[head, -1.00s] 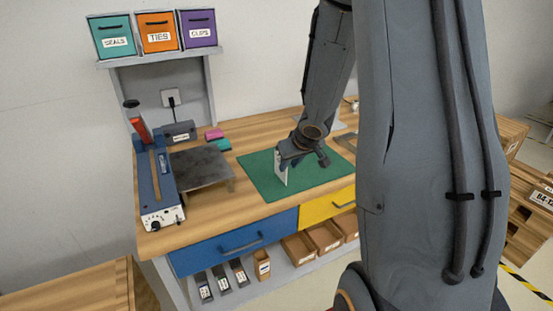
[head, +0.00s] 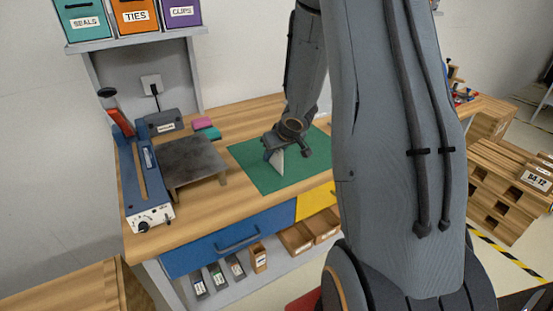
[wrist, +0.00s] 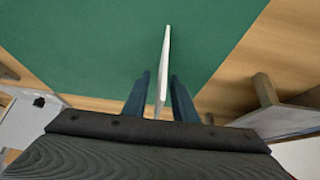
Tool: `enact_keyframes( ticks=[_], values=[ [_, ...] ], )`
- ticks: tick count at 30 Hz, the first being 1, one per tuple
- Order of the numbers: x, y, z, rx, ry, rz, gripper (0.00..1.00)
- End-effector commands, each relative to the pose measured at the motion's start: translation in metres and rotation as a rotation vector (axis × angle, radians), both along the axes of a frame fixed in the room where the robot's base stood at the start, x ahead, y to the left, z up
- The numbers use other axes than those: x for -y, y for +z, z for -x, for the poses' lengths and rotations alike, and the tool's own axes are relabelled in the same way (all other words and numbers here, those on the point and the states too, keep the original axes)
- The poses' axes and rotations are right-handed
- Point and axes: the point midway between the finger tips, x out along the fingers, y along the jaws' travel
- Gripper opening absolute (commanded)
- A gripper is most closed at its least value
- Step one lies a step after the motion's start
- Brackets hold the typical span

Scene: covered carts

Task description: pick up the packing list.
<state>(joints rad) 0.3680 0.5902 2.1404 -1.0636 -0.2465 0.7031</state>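The packing list appears to be the thin white sheet (head: 279,162) standing on edge, leaning, over the green mat on the workbench. In the wrist view it is a narrow white strip (wrist: 164,65) seen nearly edge-on. My gripper (wrist: 160,75) points down over the mat, its two dark blue fingers on either side of the strip. A narrow gap shows between the strip and each finger, so the gripper looks open around it. In the head view my gripper (head: 279,147) partly covers the sheet's top. I cannot tell whether its lower edge touches the mat.
The green mat (head: 257,173) is otherwise clear. Left of it stand a dark metal platform (head: 190,160) and a blue sealer-like device (head: 148,180). Pink and teal blocks (head: 206,129) lie behind. A shelf with labelled bins (head: 134,16) is above.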

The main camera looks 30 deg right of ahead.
Motion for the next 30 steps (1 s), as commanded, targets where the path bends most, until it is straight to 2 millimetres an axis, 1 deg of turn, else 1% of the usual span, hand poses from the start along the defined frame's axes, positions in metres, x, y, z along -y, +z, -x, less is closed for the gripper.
enact_keyframes(
  ticks=[1,3,11,15,16,26,30],
  values=[
    [0.000,-0.006,-0.003,-0.001,-0.002,-0.001,0.25],
    [0.001,-0.009,-0.005,0.000,-0.001,0.000,0.25],
    [0.002,-0.010,-0.006,0.000,-0.003,0.001,0.25],
    [0.002,-0.010,-0.006,0.000,-0.004,0.001,0.01],
    [0.002,-0.010,-0.006,0.000,-0.004,0.001,0.00],
    [0.002,-0.009,-0.006,0.000,-0.004,0.001,0.00],
    [0.002,0.002,-0.006,0.001,-0.003,0.001,0.00]
  ],
)
